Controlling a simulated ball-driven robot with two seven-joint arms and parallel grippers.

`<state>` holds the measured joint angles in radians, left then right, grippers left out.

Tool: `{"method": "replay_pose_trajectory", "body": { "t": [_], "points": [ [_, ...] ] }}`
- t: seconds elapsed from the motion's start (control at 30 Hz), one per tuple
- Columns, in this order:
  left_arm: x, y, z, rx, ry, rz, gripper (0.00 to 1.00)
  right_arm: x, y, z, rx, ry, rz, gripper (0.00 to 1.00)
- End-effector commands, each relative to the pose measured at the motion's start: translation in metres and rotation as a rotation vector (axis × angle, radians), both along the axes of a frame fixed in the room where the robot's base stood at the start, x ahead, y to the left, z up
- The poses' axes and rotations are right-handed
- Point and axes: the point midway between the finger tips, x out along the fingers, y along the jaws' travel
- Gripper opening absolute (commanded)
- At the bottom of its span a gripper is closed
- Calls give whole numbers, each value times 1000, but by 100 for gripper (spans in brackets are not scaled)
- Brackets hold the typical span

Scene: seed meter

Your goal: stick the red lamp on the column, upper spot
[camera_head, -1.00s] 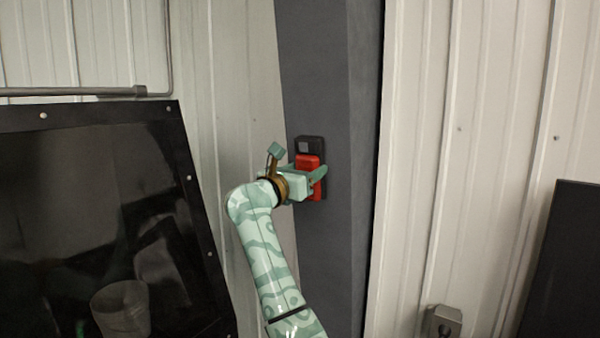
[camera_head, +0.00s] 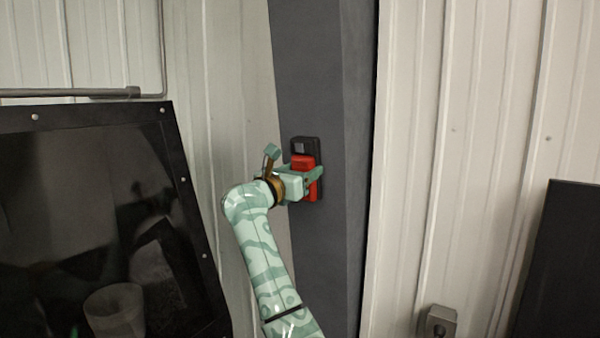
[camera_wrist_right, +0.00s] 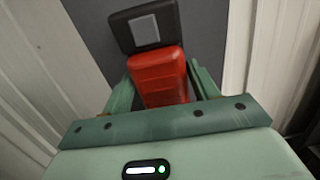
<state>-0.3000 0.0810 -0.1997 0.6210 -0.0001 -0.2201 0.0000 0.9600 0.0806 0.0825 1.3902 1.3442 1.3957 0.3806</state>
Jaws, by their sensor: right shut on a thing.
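The red lamp (camera_head: 304,163) is between the fingers of my right gripper (camera_head: 309,181), which is shut on it. It also shows in the right wrist view (camera_wrist_right: 158,78), between the two green fingers. The lamp is in front of a dark plate with a light grey square (camera_head: 299,147) on the grey column (camera_head: 312,75). The plate's upper part and square show above the lamp in the wrist view (camera_wrist_right: 145,29); its lower part is mostly hidden. I cannot tell whether the lamp touches the plate. My left gripper is not in view.
A dark framed panel (camera_head: 90,110) with a glossy window stands at the left. A black board (camera_head: 562,260) is at the right edge. A small grey box (camera_head: 440,321) is low on the pale ribbed wall (camera_head: 460,150). The column above the plate is clear.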

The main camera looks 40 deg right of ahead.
Motion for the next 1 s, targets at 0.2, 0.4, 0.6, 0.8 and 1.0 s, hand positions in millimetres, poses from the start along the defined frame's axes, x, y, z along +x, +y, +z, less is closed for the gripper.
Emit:
{"method": "replay_pose_trajectory", "body": {
  "t": [0.2, 0.4, 0.6, 0.8, 1.0],
  "points": [
    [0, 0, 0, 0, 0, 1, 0, 0, -2, 1, -2, -1, -1, 71],
    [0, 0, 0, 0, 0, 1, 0, 0, -2, 1, -1, 0, 0, 85],
    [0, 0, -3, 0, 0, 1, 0, 0, 2, -1, 1, 0, 2, 85],
    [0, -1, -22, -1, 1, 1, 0, -9, 36, -10, 2, -3, 5, 85],
    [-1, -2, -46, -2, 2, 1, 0, -25, 89, -19, 2, -3, 5, 85]
  ]
}}
